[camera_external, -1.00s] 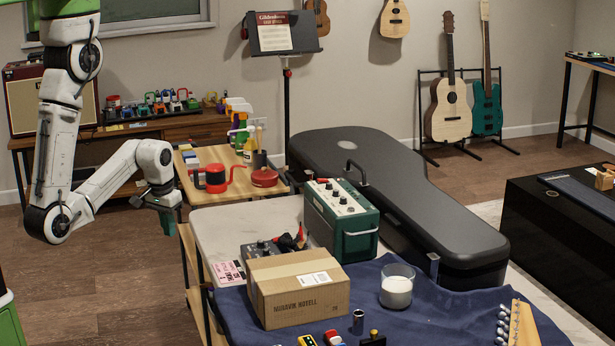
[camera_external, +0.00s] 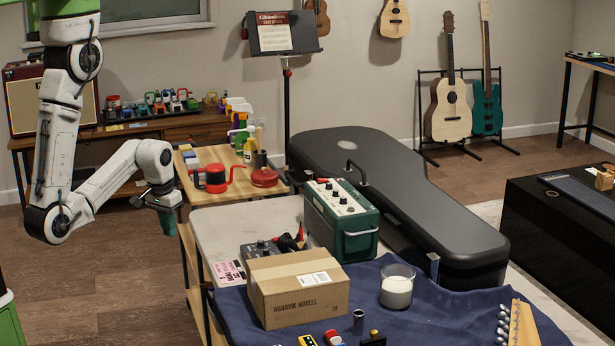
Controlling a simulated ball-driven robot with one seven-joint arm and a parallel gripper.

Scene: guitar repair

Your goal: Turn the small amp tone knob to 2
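The small green amp (camera_external: 345,228) stands upright on the table behind the cardboard box. Its pale top panel carries several knobs (camera_external: 342,207), and a handle bar rises at its back. The knob labels and settings are too small to read. My gripper (camera_external: 166,212) hangs at the left, off the table's left edge and well apart from the amp. Its fingers point downward and look dark and green; whether they are open or shut is not clear from this view. Nothing is visibly held.
A cardboard box (camera_external: 298,303), a pedal (camera_external: 261,249) and a glass of white stuff (camera_external: 397,291) stand near the amp. A black guitar case (camera_external: 420,205) lies behind it. The grey table (camera_external: 225,225) is bare left of the amp.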

